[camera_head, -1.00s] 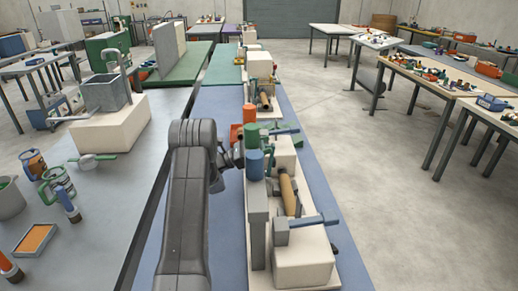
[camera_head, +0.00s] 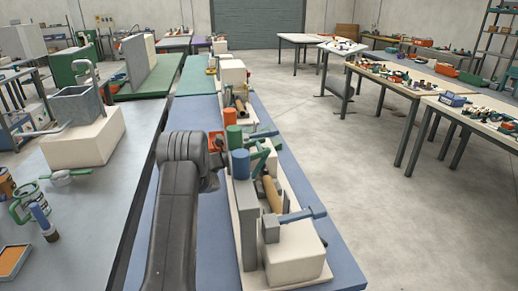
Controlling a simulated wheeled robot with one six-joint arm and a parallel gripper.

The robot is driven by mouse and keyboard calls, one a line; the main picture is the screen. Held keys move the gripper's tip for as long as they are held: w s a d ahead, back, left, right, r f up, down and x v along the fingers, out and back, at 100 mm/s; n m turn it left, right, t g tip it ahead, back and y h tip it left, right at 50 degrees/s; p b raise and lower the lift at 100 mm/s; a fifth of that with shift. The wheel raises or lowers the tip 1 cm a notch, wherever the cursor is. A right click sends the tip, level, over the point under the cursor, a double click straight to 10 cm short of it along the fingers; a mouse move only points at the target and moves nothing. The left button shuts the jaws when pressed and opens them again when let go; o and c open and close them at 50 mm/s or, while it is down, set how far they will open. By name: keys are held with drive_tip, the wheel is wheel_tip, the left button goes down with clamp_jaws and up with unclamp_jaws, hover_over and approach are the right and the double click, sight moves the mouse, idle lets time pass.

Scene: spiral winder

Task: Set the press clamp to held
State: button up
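The winder stands on the blue bench as a long pale base with cream blocks (camera_head: 293,255), grey upright plates and a tan roller (camera_head: 272,194). A blue lever (camera_head: 302,215) reaches across the near cream block from a small grey block. A second blue lever (camera_head: 263,134) lies farther back, and a green bent part (camera_head: 259,154) sits between them. I cannot tell for sure which is the press clamp. Blue (camera_head: 241,164), green (camera_head: 234,136) and orange (camera_head: 230,116) cylinders stand along the left side. My gripper (camera_head: 218,152) is left of the cylinders; its fingers cannot be made out.
A grey table (camera_head: 90,205) at left holds a cream block with a grey box, cups and an orange tray. A similar device with a roller (camera_head: 241,106) stands farther along the bench. The floor (camera_head: 370,205) to the right is clear up to the loaded tables.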

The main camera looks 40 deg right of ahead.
drive_tip(key=o, duration=0.4)
drive_tip(key=shift+a, duration=0.1)
drive_tip(key=shift+c, duration=0.2)
drive_tip(key=shift+w, duration=0.1)
drive_tip(key=shift+a, duration=0.1)
drive_tip(key=b+v, duration=0.2)
drive_tip(key=v, duration=1.1)
drive_tip(key=shift+w+a+b, duration=0.15)
drive_tip(key=shift+a+b, duration=0.1)
drive_tip(key=shift+b, duration=0.15)
drive_tip(key=shift+d, duration=0.1)
drive_tip(key=p+x, duration=0.3)
drive_tip(key=x, duration=1.1)
drive_tip(key=shift+w+a+h, duration=0.3)
drive_tip(key=shift+a, duration=0.25)
